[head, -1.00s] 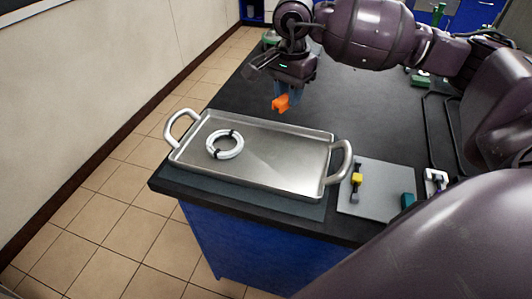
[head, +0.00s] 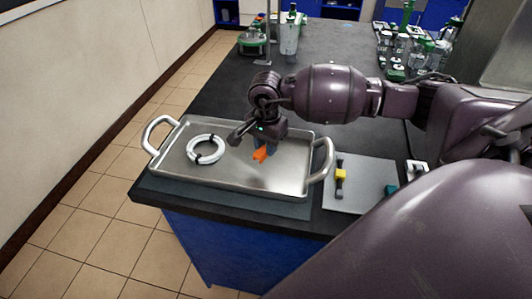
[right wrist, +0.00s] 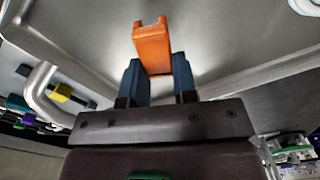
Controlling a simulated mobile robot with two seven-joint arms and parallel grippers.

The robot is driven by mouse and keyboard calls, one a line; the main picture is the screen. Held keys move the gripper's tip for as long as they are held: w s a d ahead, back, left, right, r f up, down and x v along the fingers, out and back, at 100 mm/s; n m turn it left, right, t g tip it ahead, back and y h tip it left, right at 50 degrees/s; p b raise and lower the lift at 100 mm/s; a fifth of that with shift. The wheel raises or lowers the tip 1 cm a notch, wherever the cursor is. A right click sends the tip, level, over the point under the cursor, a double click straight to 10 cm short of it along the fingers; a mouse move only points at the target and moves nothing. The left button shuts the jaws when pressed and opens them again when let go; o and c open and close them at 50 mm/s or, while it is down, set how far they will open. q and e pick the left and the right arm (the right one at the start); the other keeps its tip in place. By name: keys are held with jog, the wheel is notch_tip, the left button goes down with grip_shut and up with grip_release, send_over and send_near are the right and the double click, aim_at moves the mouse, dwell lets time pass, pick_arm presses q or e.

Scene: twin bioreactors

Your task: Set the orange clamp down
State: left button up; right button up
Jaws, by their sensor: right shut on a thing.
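The orange clamp (head: 261,154) is held between the fingertips of my right gripper (head: 266,141), over the middle of the metal tray (head: 225,178). In the right wrist view the clamp (right wrist: 153,48) sticks out past the two blue-grey fingers of the right gripper (right wrist: 159,78), with the tray floor behind it. I cannot tell whether the clamp touches the tray floor. My left gripper is not in view.
A coil of white tubing (head: 205,149) lies in the tray's left part. A grey plate (head: 357,187) with a yellow clamp (head: 341,174) lies right of the tray. Glassware and green-topped items (head: 400,50) stand at the back right.

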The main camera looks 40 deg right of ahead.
aim_at(266, 161)
jog(key=shift+f, duration=1.65)
jog(key=shift+f, duration=0.1)
jog(key=o, duration=0.9)
jog(key=shift+r, duration=0.5)
notch_tip(266, 161, up, 11)
jog(key=shift+r, duration=0.15)
jog(key=shift+s, duration=0.1)
